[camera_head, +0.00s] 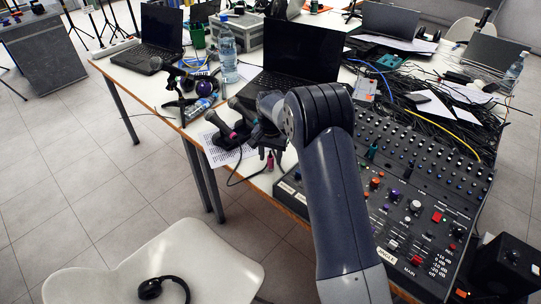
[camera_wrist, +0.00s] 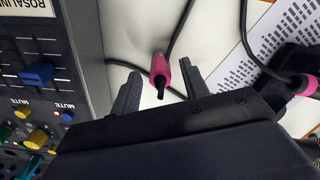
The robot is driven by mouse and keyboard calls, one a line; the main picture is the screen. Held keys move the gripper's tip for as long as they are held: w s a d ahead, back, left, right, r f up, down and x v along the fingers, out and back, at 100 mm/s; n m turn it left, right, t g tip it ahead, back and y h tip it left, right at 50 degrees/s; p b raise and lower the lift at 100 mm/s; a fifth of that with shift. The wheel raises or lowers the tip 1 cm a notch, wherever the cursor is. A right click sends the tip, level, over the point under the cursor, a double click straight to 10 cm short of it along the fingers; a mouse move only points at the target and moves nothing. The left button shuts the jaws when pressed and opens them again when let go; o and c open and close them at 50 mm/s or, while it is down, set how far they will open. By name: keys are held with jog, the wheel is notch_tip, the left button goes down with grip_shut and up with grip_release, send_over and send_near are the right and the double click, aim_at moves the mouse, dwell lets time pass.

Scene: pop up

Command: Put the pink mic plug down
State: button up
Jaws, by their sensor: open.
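The pink mic plug (camera_wrist: 160,70) is between the two fingers of my gripper (camera_wrist: 159,78) in the wrist view, with a gap on each side. Its dark tip points toward the gripper body, and its black cable runs away over the white table (camera_wrist: 130,30). In the head view the plug (camera_head: 269,162) shows as a small pink spot by the table's front edge, just below my gripper (camera_head: 268,150). My gripper is open. I cannot tell whether the plug touches the table.
A mixing console (camera_head: 410,200) stands close on the right in the head view. A laptop (camera_head: 300,50), a bottle (camera_head: 227,52) and tangled cables (camera_head: 440,110) crowd the table behind.

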aim_at(271, 157)
notch_tip(271, 157, up, 12)
jog(key=shift+r, duration=0.15)
dwell(0.4)
jog(key=shift+f, duration=4.3)
jog(key=shift+f, duration=0.15)
